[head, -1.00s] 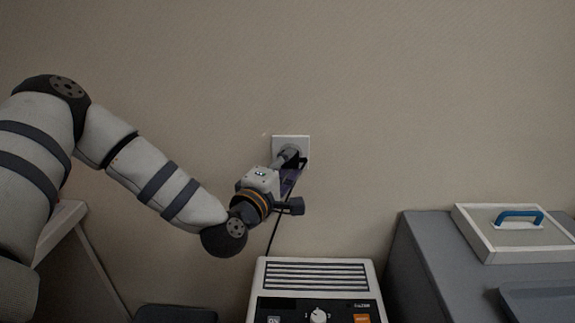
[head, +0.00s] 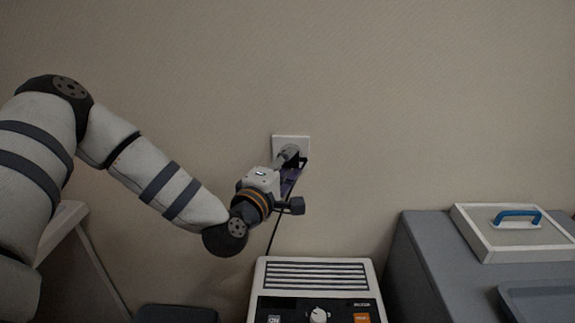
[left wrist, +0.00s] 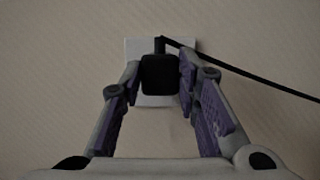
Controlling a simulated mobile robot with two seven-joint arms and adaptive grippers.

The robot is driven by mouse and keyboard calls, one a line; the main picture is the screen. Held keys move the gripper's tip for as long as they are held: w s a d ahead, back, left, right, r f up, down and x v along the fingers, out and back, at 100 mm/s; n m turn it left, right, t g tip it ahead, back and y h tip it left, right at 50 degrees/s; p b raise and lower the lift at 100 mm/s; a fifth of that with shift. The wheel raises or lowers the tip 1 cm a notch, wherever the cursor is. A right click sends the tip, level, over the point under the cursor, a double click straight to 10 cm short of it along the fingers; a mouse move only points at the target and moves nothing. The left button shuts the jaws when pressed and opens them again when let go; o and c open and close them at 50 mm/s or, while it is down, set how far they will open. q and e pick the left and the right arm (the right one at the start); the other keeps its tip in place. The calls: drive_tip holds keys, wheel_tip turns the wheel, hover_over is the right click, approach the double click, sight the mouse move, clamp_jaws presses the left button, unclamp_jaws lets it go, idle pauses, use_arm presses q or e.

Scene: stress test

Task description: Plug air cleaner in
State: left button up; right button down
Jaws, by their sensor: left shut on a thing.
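The white wall socket (head: 291,139) is on the beige wall, above the air cleaner (head: 318,291). My left gripper (head: 293,158) is at the socket. In the left wrist view its fingers (left wrist: 160,84) are shut on the black plug (left wrist: 160,74), one on each side. The plug is in front of the socket plate (left wrist: 134,50) and covers its middle. Whether the plug is seated in the socket or just in front of it cannot be told. The black cord (left wrist: 250,74) leaves the top of the plug and runs right; in the head view it hangs to the air cleaner. My right gripper is not in view.
A grey cabinet (head: 420,260) stands to the right of the air cleaner. On it are a framed tray with a blue handle (head: 517,215) and a grey tray (head: 535,291). The wall around the socket is bare.

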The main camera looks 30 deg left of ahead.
use_arm(q)
drive_tip(key=shift+w+a, duration=0.3)
drive_tip(key=shift+w, duration=0.15)
drive_tip(key=o, duration=1.2)
drive_tip(key=shift+c, duration=0.2)
drive_tip(key=shift+s, duration=0.1)
drive_tip(key=s+d, duration=0.1)
drive_tip(key=s, duration=0.6)
drive_tip(key=shift+s, duration=0.15)
drive_tip(key=shift+d, duration=0.1)
